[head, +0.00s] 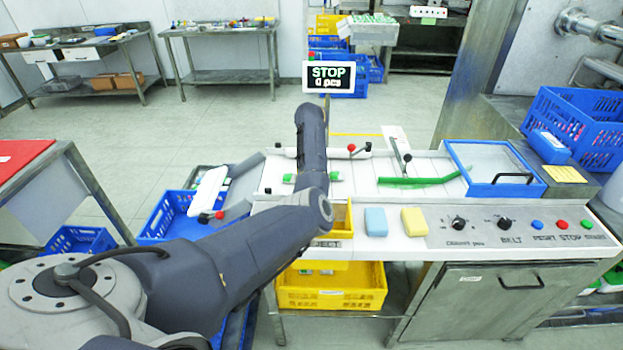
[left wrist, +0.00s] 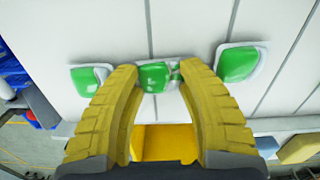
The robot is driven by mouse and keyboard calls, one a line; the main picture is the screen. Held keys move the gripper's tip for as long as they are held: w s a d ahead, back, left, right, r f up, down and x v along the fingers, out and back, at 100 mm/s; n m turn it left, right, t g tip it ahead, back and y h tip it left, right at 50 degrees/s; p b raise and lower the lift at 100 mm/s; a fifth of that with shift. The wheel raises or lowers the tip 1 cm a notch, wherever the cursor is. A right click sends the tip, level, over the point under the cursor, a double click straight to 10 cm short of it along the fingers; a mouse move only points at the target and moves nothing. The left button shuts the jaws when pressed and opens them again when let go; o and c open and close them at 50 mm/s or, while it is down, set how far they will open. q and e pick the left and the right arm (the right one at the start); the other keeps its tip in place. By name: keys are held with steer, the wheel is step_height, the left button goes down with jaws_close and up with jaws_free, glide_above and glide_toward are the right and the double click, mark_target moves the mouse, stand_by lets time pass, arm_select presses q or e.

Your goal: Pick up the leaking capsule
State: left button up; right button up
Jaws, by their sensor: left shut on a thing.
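In the left wrist view, several white-edged green capsules sit in a row on the white surface: a left capsule (left wrist: 85,80), a middle capsule (left wrist: 153,77) and a right capsule (left wrist: 237,64). The middle one has a pale, broken-looking patch at its right end; I cannot tell for sure that it is a leak. My left gripper (left wrist: 158,70) has its yellow fingers on either side of the middle capsule, shut on it. In the head view my arm hides the gripper; green capsule parts show at the left (head: 290,178) and right (head: 334,177) of it. My right gripper is not in view.
A yellow bin (head: 341,218) sits at the belt's front edge. A blue-framed tray (head: 543,186) and a green strip (head: 415,182) lie to the right. Blue and yellow sponges (head: 376,222) and a control panel (head: 520,227) line the front. The display (head: 329,78) reads STOP.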

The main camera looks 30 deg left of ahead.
arm_select(q)
steer(key=shift+r, duration=0.15)
steer(key=shift+r, duration=0.6)
steer(key=c, duration=0.3)
step_height(320, 180, up, 18)
steer(key=shift+r, duration=0.25)
jaws_close()
steer(key=o, duration=1.5)
jaws_free()
steer(key=shift+r, duration=0.1)
